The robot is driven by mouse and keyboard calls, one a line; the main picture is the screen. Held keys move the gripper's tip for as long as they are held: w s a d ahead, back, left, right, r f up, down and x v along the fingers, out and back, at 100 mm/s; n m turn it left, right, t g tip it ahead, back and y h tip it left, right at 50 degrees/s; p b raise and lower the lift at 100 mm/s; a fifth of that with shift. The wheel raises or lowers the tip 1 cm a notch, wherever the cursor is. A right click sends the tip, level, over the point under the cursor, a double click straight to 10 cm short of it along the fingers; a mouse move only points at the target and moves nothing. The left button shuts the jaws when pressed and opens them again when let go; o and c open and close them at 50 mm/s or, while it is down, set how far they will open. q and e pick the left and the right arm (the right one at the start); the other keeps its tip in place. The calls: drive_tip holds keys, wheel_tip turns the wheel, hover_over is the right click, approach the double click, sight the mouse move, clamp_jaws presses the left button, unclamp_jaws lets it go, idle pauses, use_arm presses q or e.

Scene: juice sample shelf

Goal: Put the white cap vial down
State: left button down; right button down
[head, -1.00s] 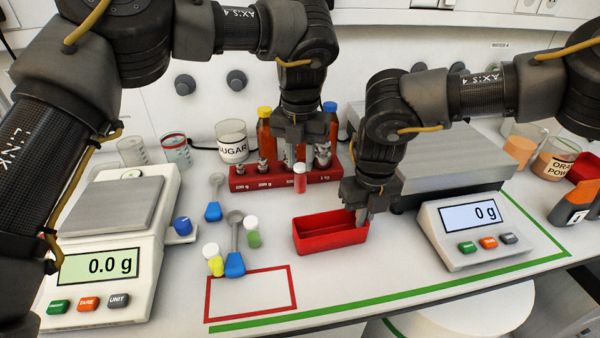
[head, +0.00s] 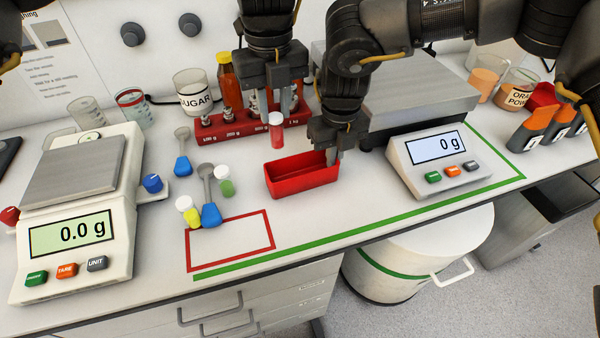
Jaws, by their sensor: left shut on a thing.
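My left gripper (head: 270,108) points straight down in front of the red weight rack and is shut on a white cap vial with red contents (head: 277,134). The vial hangs upright below the fingertips, just behind the red tray; whether its base touches the bench is unclear. My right gripper (head: 334,156) is at the right end of the red tray (head: 302,186), its fingertips at the tray's wall. How far its jaws are apart cannot be made out. Two more white cap vials, yellow (head: 190,213) and green (head: 225,182), stand to the left.
A red outlined rectangle (head: 230,241) on the bench is empty. Two blue-handled spoons (head: 210,213) lie near the vials. A small scale (head: 75,230) reading 0.0 g stands left; a large scale (head: 437,150) reading 0 g stands right. The weight rack (head: 215,133) is close behind my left gripper.

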use_arm(q)
drive_tip(key=s+d+n, duration=0.3)
drive_tip(key=s+n, duration=0.9)
drive_tip(key=s, duration=0.9)
drive_tip(key=w, duration=1.8)
drive_tip(key=shift+s+d+f, duration=0.1)
drive_tip(key=shift+f, duration=3.7)
drive_tip(key=shift+f, duration=0.1)
drive_tip(key=c, duration=1.2)
unclamp_jaws()
drive_tip(key=shift+o, duration=0.2)
